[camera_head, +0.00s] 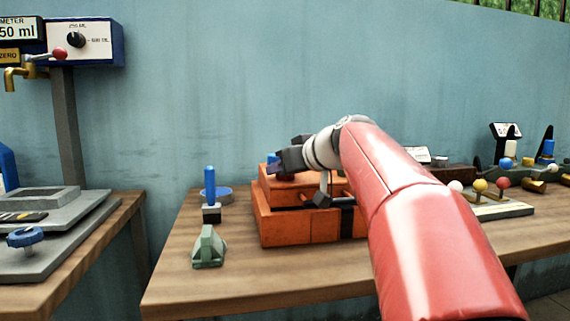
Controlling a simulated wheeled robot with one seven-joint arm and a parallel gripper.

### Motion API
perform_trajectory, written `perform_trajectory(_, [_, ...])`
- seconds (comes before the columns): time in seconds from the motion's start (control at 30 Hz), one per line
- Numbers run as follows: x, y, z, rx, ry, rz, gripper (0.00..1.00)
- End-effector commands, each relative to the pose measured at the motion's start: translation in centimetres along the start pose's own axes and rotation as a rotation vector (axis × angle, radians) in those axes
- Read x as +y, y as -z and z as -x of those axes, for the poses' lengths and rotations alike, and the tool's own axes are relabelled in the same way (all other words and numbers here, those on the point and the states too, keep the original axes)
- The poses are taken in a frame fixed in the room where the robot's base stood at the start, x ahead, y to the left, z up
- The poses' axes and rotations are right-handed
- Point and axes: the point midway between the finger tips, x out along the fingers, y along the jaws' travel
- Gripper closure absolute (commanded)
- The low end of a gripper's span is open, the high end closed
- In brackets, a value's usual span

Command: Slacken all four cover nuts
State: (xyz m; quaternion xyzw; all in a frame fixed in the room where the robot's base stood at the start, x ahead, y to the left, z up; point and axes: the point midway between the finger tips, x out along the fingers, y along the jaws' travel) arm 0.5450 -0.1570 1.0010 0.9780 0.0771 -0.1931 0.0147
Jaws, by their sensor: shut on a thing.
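An orange housing (285,229) with a stepped top stands on the wooden bench in the middle of the view. My gripper (283,163) is over the left part of its top, reached by my red arm from the right. It is shut on a small dark red knob (287,178), which seems to be one of the cover nuts; the jaws hide most of it. A small blue piece (272,158) shows just behind the jaws. The other cover nuts cannot be made out; my gripper and arm hide much of the cover.
Left of the housing are a blue upright handle (210,185) on a dark block, a blue round dish (222,194) and a green wedge-shaped stand (209,247). Levers with coloured balls (480,186) stand at the right. A separate bench (92,262) is at the left.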

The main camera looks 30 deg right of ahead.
Motion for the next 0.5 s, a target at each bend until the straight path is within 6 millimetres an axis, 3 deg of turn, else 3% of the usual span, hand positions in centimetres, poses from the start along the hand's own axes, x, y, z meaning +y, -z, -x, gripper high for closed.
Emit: perform_trajectory(0.5, [0.08, -0.2, -0.08, -0.006, 0.147, 0.062, 0.85])
